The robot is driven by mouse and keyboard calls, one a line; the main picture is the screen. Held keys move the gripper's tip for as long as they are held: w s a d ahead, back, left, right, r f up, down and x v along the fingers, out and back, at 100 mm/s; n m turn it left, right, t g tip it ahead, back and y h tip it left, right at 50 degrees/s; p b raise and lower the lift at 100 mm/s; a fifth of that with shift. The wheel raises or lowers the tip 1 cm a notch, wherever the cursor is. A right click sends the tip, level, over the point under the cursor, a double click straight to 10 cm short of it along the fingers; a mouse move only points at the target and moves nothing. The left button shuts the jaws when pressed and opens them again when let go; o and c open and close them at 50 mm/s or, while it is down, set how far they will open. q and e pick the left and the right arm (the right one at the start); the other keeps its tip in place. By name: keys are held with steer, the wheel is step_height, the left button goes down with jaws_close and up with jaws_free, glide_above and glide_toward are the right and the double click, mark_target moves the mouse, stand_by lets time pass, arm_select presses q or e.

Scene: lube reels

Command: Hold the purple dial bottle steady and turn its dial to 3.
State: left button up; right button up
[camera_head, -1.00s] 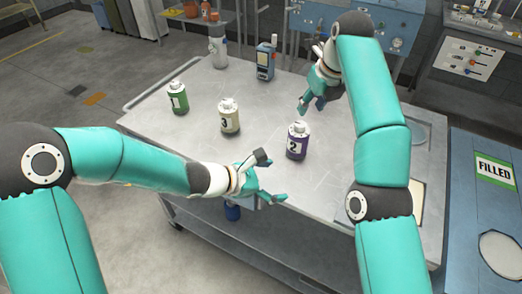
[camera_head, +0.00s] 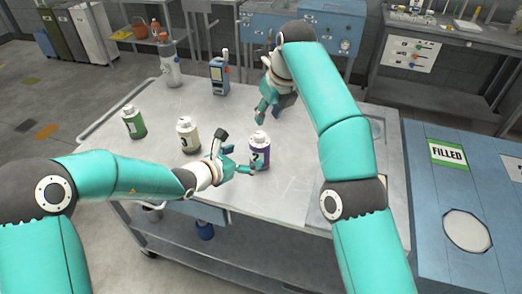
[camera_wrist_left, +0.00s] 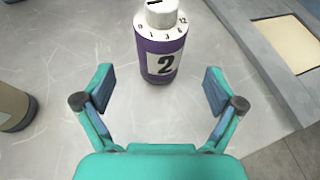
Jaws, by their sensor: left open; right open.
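The purple dial bottle (camera_head: 260,153) stands upright on the metal table, with a white top and a label reading 2. In the left wrist view the bottle (camera_wrist_left: 160,60) shows a white dial collar numbered 0, 1, 3, 6, 12. A dark mark shows on its cap at the top edge; I cannot tell which number it points to. My left gripper (camera_head: 236,152) is open just left of the bottle. In the wrist view its fingers (camera_wrist_left: 160,88) are spread, with the bottle centred ahead of them. My right gripper (camera_head: 268,110) is open above the table, behind the bottle.
A cream bottle (camera_head: 187,137) and a green bottle (camera_head: 133,123) stand to the left on the table (camera_head: 290,190). A white bottle (camera_head: 171,70) and a blue-grey container (camera_head: 219,76) stand at the back. A FILLED sign (camera_head: 448,154) lies on the blue surface at right.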

mark_target(259, 150)
arm_select(q)
steer(key=x, duration=0.7)
steer(key=shift+w+d+f, duration=0.1)
steer(key=shift+w+d, duration=0.1)
steer(key=shift+d, duration=0.05)
